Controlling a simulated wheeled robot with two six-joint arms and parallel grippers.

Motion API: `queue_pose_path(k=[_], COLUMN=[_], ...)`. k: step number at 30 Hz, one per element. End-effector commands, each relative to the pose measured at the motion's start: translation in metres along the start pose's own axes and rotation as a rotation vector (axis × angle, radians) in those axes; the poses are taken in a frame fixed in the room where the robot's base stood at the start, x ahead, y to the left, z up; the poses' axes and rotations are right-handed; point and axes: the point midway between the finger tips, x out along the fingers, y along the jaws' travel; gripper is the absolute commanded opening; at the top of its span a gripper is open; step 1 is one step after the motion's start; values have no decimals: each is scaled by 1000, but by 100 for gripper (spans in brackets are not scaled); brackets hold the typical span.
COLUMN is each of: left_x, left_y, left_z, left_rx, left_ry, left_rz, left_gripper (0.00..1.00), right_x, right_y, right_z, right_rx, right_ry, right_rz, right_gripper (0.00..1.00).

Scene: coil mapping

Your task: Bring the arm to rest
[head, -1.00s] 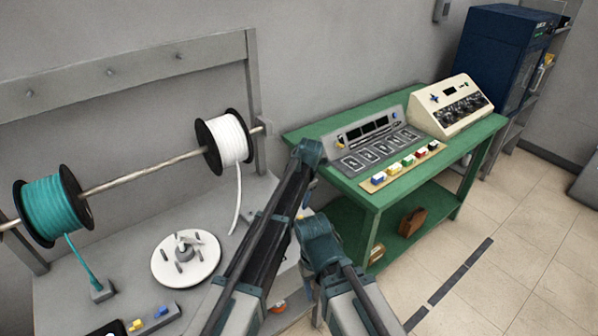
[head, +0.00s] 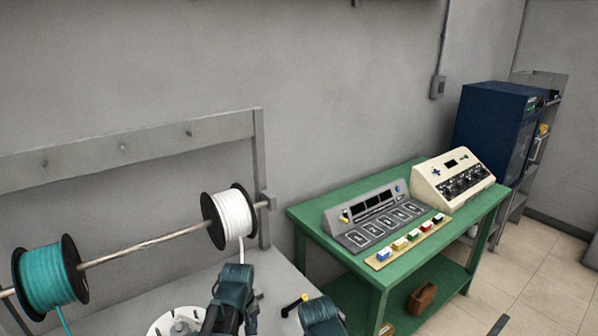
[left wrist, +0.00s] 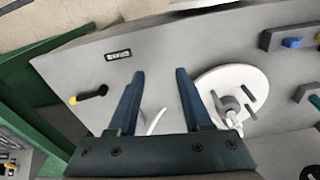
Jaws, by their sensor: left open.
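My left gripper (left wrist: 158,78) is open in the left wrist view, with nothing between its fingers. It is above the grey workbench (left wrist: 70,62). The white winding disc (left wrist: 256,82) with grey pegs lies just right of its fingers; it also shows in the head view (head: 160,326), cut off at the bottom edge. A white wire end (left wrist: 156,120) shows between the fingers. In the head view my two folded arm joints rise at the bottom middle, and no fingertips can be made out. My right gripper is not seen.
A teal spool (head: 48,278) and a white spool (head: 232,215) hang on a rod (head: 140,248). A yellow-and-black handle (head: 294,305) is on the bench near my arms. A green table (head: 330,240) with a grey panel (head: 345,222) and cream console (head: 428,178) stands right.

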Motion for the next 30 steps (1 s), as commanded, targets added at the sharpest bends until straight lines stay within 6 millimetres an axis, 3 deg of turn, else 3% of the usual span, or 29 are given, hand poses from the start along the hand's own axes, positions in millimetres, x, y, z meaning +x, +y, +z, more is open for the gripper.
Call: queue_pose_path(k=[3, 13, 21, 30], left_x=[-2, -4, -7, -12], left_y=[-21, -57, -16, 11], left_z=[16, 46, 90, 139], left_rx=[155, 508, 663, 815], left_ry=[-7, -18, -60, -95], left_rz=[7, 27, -20, -79], left_gripper=[50, 50, 50, 50], right_x=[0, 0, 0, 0], right_y=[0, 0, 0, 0], right_z=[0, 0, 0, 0], right_rx=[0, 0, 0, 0], right_ry=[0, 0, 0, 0], right_rz=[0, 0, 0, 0], right_gripper=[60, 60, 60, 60])
